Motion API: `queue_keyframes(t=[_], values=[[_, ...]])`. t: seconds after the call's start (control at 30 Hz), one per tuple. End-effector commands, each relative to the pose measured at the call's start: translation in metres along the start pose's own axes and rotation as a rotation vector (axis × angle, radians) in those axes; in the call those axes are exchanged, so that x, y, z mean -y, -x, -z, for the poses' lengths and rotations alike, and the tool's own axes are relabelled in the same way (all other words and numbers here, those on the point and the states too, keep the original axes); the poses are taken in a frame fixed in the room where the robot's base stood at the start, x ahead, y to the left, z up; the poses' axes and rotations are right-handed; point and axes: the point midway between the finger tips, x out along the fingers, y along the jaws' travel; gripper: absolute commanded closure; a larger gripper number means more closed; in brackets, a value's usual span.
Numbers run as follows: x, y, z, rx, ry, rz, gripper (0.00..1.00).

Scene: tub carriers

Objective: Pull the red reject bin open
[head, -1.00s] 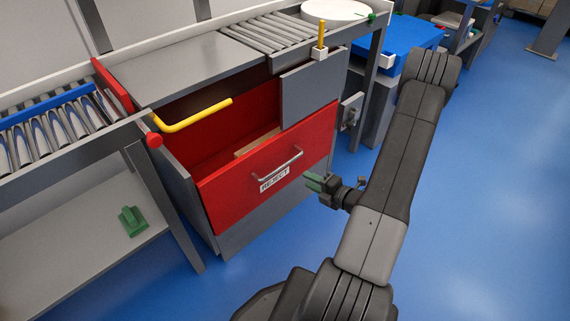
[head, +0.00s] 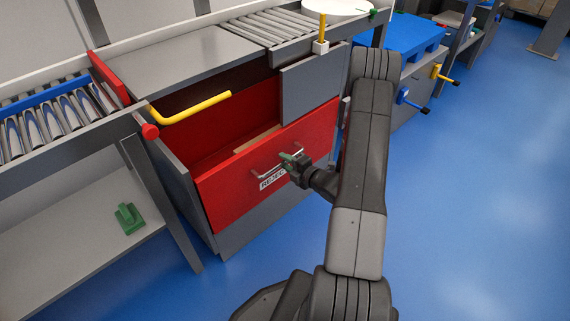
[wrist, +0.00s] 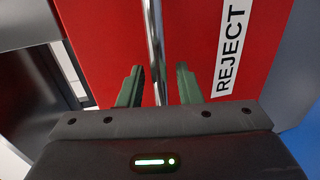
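The red reject bin (head: 225,193) has a red front with a metal bar handle (head: 262,172) and a white REJECT label (head: 270,181). Its inside shows from above, with a tan piece low in it. My gripper (head: 290,158) is at the right part of the handle. In the wrist view, the handle (wrist: 153,40) runs between the two green fingers of my gripper (wrist: 160,86). The fingers are apart, with gaps on both sides of the bar. The label (wrist: 231,50) is to the right there. My gripper partly covers the label in the head view.
A yellow bent bar (head: 195,108) juts over the bin's left side. A red knob (head: 150,131) is beside it. A roller conveyor (head: 55,118) is at left, with a green block (head: 130,217) on the shelf below. The blue floor (head: 480,190) at right is clear.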

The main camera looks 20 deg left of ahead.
Motion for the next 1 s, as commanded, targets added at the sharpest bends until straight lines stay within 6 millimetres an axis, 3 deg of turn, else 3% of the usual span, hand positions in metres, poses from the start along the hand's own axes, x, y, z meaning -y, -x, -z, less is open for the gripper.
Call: queue_keyframes(t=[0.4,0.57,0.6,0.87,1.0], values=[[-0.001,-0.010,0.000,0.001,0.000,-0.001,0.68],[-0.001,-0.010,0.000,0.001,0.000,-0.001,0.98],[-0.001,-0.010,0.000,0.001,0.000,0.000,1.00],[0.000,-0.007,0.000,0.001,-0.001,0.000,1.00],[0.002,0.003,-0.001,0.002,-0.002,0.002,1.00]])
